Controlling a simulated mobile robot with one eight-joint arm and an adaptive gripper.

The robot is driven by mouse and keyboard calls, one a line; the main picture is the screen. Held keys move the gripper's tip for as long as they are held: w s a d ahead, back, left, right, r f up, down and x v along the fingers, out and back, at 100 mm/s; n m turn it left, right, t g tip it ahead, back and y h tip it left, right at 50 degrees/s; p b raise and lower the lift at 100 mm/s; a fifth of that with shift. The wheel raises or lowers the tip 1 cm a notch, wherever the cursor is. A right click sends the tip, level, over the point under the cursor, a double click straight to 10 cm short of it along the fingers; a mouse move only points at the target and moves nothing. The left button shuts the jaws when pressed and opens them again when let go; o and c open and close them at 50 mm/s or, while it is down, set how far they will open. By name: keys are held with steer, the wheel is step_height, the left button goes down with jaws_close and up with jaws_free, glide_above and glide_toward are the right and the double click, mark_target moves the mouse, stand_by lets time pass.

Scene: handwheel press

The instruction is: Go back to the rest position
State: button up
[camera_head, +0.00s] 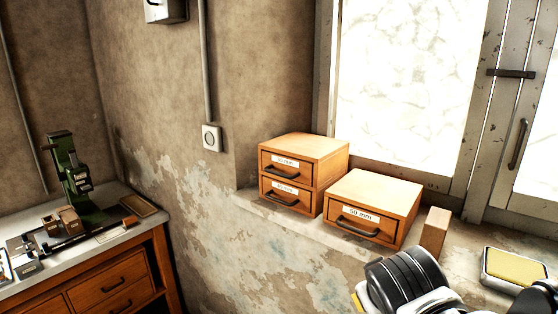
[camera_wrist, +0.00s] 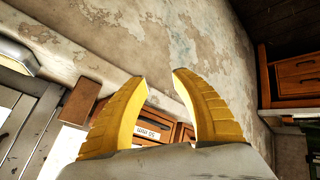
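My gripper (camera_wrist: 160,76) shows in the wrist view as two yellow, ribbed fingers with a clear gap between their tips. It is open and I see nothing held in it. Behind the fingers, past the gap, are the plastered wall and part of a wooden drawer box (camera_wrist: 150,131) with a white label. In the head view, my dark, rounded arm part is at the lower right, in front of the window sill, and the fingers are almost wholly out of frame.
Wooden drawer boxes, two stacked (camera_head: 318,149) and a "50 mm" one (camera_head: 396,199), stand on the sill. A small wooden block (camera_head: 434,233) and a yellow-topped tray (camera_head: 516,268) are to their right. A green press (camera_head: 72,172) stands on the workbench (camera_head: 122,235) at left.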

steer(key=s+f+m+y, duration=0.2)
steer(key=s+f+m, duration=0.1)
steer(key=s, duration=0.6)
steer(key=shift+f+m+g, duration=0.3)
